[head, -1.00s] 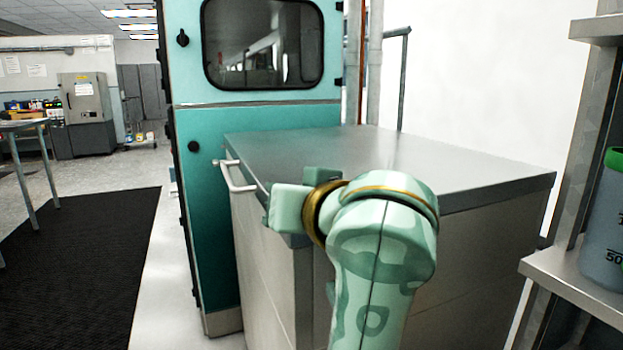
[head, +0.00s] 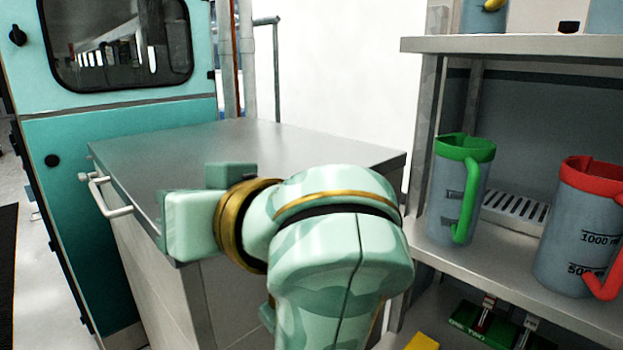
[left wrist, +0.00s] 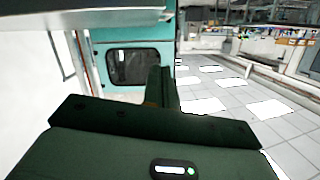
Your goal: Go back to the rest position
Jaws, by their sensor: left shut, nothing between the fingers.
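My left gripper (left wrist: 160,88) shows in the left wrist view as dark green fingers set close together, shut with nothing between them. Its dark body fills the bottom of that view. In the head view a pale green link of one of my arms rises at the bottom centre, in front of the metal cabinet (head: 250,143). I cannot tell which arm it belongs to. No gripper fingers can be made out in the head view, and my right gripper is not in view.
A metal shelf (head: 480,268) stands close on the right, holding a green-rimmed jug (head: 447,190) and a red-rimmed jug (head: 580,225). A teal door (head: 120,160) stands at the left. The cabinet top is bare. Tiled floor (left wrist: 225,90) is open in the left wrist view.

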